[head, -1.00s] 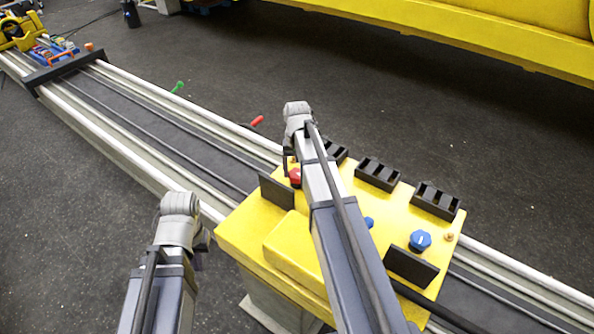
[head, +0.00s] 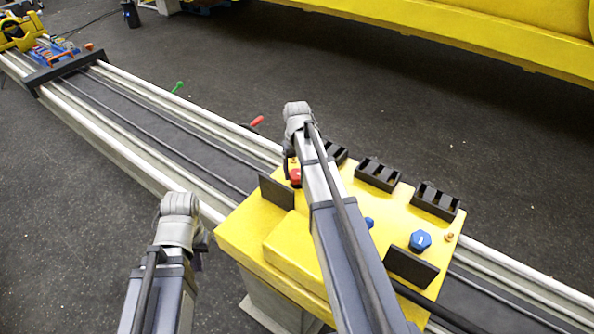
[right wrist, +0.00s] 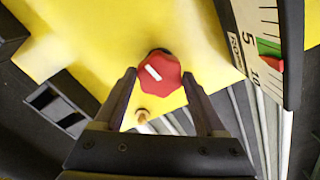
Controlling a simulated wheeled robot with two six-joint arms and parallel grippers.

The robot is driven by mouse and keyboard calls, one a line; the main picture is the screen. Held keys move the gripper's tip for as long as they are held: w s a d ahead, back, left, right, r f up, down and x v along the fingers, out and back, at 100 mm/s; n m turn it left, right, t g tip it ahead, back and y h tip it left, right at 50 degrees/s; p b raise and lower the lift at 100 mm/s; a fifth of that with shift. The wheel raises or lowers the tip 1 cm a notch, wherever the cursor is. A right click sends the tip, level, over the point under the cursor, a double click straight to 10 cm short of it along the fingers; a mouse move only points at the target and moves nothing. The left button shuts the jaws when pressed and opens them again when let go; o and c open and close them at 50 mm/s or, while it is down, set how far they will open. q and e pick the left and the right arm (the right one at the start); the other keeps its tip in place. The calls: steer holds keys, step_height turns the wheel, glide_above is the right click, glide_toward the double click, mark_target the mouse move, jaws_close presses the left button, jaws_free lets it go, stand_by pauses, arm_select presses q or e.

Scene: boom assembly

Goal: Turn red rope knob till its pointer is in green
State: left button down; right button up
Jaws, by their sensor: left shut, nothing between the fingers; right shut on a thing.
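The red rope knob (right wrist: 160,73), with a white line on top, sits on the yellow console. In the head view the knob (head: 295,176) shows beside my right arm. My right gripper (right wrist: 160,85) is shut on the knob, one finger on each side. A gauge (right wrist: 262,20) with a scale marked 5 and 10 stands at the right of the wrist view. Its green band (right wrist: 268,48) shows, and a red pointer (right wrist: 271,63) lies just beside it, toward the 10. My left gripper (head: 200,248) is shut and empty, left of the console, partly hidden by its wrist.
The yellow console (head: 245,235) also carries blue knobs (head: 420,241), black slotted blocks (head: 376,174) and upright black plates (head: 411,267). Long rails (head: 150,125) run behind it, with a red handle (head: 257,121) and a green handle (head: 178,87) nearby.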

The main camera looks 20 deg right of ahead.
mark_target(297, 173)
stand_by(0.3)
steer(key=o, duration=1.3)
steer(key=shift+r, duration=0.1)
step_height(297, 173, up, 8)
steer(key=p, duration=0.7)
steer(key=shift+f+p, duration=0.2)
steer(key=shift+p, duration=0.2)
